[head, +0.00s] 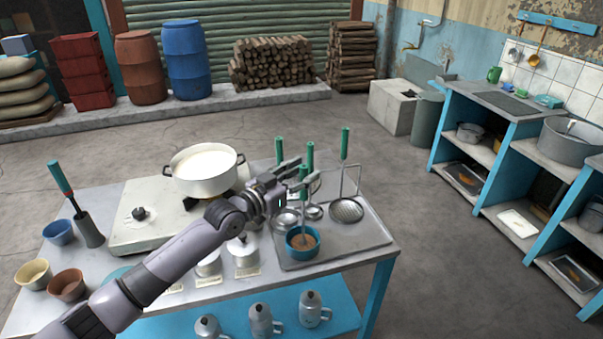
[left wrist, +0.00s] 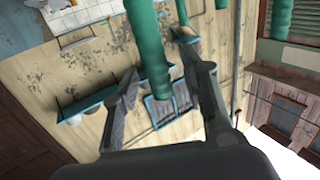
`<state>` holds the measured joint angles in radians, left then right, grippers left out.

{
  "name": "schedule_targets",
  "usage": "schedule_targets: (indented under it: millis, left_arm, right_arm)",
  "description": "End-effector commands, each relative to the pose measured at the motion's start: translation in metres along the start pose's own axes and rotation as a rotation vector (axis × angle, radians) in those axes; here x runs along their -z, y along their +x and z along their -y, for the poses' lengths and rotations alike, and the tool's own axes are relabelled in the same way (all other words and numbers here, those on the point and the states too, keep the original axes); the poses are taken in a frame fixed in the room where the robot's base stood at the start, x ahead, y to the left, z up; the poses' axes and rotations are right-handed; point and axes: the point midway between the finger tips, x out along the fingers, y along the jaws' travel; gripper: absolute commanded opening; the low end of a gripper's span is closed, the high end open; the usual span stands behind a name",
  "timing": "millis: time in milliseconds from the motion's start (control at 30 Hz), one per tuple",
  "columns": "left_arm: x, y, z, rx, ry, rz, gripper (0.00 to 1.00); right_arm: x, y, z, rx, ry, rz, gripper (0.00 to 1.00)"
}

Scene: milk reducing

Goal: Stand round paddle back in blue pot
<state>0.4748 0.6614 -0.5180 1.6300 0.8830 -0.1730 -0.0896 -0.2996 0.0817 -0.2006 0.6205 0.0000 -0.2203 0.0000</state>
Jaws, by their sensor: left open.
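The blue pot (head: 289,246) stands on the metal tray at the right of the table. A round brown shape fills its mouth; I cannot tell whether it is the paddle's head. A green-handled tool, seemingly the round paddle (head: 303,191), rises upright from the pot. My left gripper (head: 302,174) is at the top of this handle, above the pot. In the left wrist view, a green handle (left wrist: 151,60) lies between the two spread fingers, with gaps beside it. My right gripper is not in view.
The metal tray (head: 340,251) also holds ladles and a skimmer (head: 346,209) with green handles, close behind my gripper. A white pot (head: 204,185) sits on the stove to the left. Small lidded cans (head: 245,256) stand left of the tray.

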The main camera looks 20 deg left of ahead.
Motion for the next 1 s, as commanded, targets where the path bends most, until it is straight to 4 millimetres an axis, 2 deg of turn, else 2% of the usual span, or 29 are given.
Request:
schedule_targets:
  millis: [167, 267, 500, 700, 1000]
  left_arm:
    - [-0.002, -0.006, 0.0, 0.001, -0.001, 0.004, 0.4]
    - [-0.003, -0.018, 0.0, 0.001, -0.001, 0.005, 0.4]
    - [-0.003, -0.066, -0.001, -0.001, 0.001, 0.006, 0.4]
    - [-0.002, -0.099, 0.0, 0.0, 0.001, 0.004, 0.4]
    - [-0.001, -0.119, 0.0, 0.0, 0.0, 0.001, 0.4]
  right_arm:
    - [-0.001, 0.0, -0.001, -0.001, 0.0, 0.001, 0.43]
    - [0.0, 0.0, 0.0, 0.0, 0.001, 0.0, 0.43]
    - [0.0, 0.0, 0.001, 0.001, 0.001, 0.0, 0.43]
    - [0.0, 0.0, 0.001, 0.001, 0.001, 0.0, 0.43]
    - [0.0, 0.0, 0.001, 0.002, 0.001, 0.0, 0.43]
